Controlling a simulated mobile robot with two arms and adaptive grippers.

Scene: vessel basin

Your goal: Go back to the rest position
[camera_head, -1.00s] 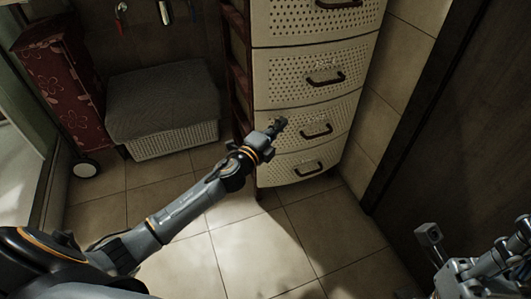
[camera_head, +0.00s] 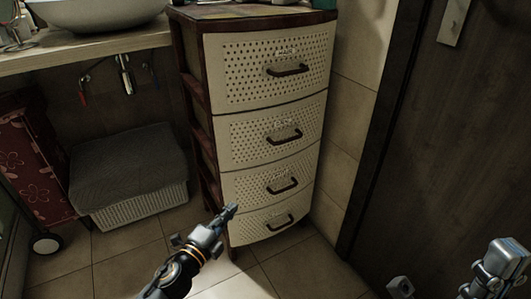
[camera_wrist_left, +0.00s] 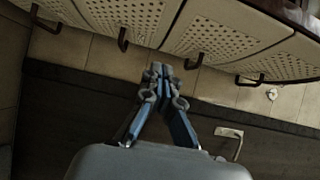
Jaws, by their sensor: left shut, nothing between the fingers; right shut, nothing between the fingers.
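My left gripper (camera_head: 230,212) is shut and empty, low in front of the bottom drawers of a white drawer unit in the head view. In the left wrist view my left gripper (camera_wrist_left: 160,72) shows its two fingers together at the tips with nothing between them. My right gripper (camera_head: 500,262) is at the lower right corner of the head view, shut and empty, near the dark door.
The drawer unit (camera_head: 270,130) stands in the middle, all drawers closed. A dark door (camera_head: 462,150) is at right. Tiled floor (camera_head: 125,262) is clear.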

